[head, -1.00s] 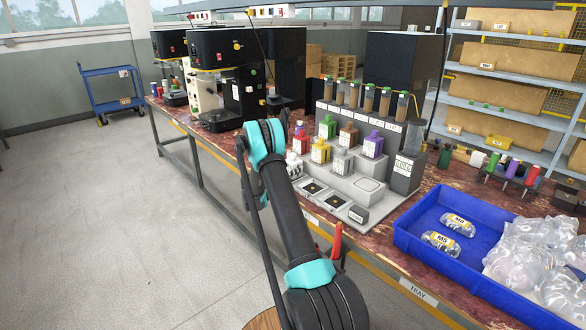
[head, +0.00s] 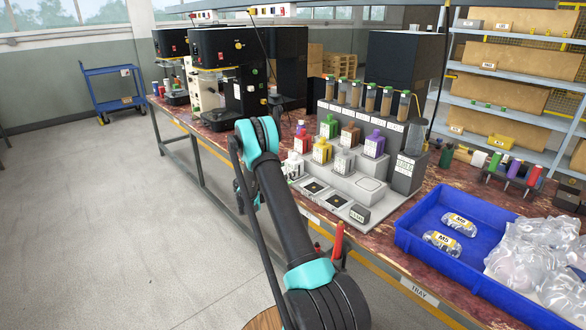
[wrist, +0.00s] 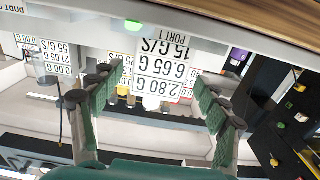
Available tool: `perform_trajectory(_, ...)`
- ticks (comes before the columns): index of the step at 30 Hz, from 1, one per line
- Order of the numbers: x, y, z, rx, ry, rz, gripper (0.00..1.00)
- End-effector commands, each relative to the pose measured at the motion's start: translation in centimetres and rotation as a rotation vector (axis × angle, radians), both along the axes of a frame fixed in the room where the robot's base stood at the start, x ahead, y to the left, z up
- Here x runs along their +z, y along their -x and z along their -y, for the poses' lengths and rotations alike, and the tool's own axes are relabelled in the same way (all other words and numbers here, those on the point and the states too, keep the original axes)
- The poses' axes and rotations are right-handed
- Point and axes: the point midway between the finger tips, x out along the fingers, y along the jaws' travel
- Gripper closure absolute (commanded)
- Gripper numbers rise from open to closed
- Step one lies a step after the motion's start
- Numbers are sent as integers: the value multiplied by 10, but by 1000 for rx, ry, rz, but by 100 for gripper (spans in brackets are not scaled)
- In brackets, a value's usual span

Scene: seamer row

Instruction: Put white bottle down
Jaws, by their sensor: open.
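Printed labels and small bottles show beyond the fingers; I cannot clearly pick out the white bottle there.
Green, brown, yellow and purple bottles stand on the stand's steps. Two dark square plates lie at its front. A blue tray (head: 408,243) with clear packs is at right. Black machines (head: 228,75) stand at the back left.

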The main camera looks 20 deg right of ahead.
Motion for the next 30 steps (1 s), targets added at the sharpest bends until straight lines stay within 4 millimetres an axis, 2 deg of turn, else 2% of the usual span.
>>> perform_trajectory(1,0,4,-13,3,0,0,25)
perform_trajectory(6,0,15,-43,2,0,0,25)
perform_trajectory(13,0,24,-67,0,0,0,25)
perform_trajectory(17,5,29,-69,-1,-15,-23,25)
perform_trajectory(20,16,38,-64,2,-53,-84,25)
perform_trajectory(26,44,78,-56,38,-181,-288,25)
perform_trajectory(30,60,114,-56,89,-273,-429,25)
